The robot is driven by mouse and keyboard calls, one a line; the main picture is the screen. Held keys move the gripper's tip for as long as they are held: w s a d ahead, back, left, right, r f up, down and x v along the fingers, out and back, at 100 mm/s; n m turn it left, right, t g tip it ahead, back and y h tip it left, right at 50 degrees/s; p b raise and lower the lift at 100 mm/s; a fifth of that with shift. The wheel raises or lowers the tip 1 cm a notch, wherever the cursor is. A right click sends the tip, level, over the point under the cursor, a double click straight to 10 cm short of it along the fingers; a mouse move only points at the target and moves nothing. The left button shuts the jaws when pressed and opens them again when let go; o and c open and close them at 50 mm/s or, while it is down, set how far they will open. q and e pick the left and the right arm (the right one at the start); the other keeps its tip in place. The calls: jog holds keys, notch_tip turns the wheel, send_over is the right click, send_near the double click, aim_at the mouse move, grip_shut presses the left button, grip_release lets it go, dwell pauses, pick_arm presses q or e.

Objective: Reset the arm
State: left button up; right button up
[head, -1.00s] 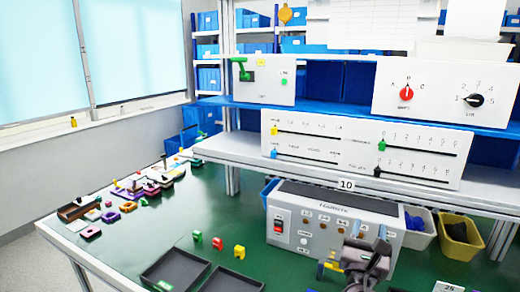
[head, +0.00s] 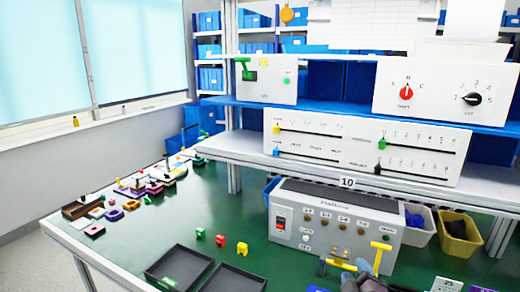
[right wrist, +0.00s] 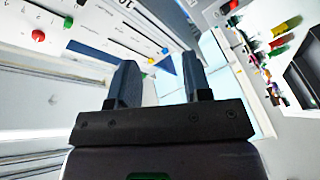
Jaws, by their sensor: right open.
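My right gripper (head: 365,278) is low at the bottom edge of the head view, in front of the grey control box (head: 328,232). In the right wrist view its two dark fingers (right wrist: 160,78) are apart with nothing between them. The rotary switch panel (head: 440,68) stands on the upper shelf at the right. Its red knob (head: 406,93) points up toward B, and its black knob (head: 474,99) points left. A red knob (right wrist: 38,36) also shows in the right wrist view, clear of the fingers. My left gripper is not in view.
A slider panel (head: 350,146) stands on the middle shelf. A yellow T-shaped handle (head: 380,247) is beside my right gripper. Black trays (head: 181,266) and small coloured blocks (head: 220,240) lie on the green table.

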jog(key=s+d+f+m+g, duration=0.1)
jog(key=s+f+m+g, duration=0.1)
jog(key=s+f, duration=0.4)
jog(key=s+d+f+m+g+y, duration=0.1)
jog(key=s+d+f+m+g, duration=0.1)
jog(key=s+f+m, duration=0.2)
jog(key=s+d+f+m+g, duration=0.2)
jog(key=s+f+m, duration=0.1)
jog(key=s+f, duration=0.7)
jog(key=s, duration=0.3)
jog(key=shift+s+f+m+y, duration=0.2)
jog(key=shift+s+m+y, duration=0.1)
jog(key=shift+m, duration=0.1)
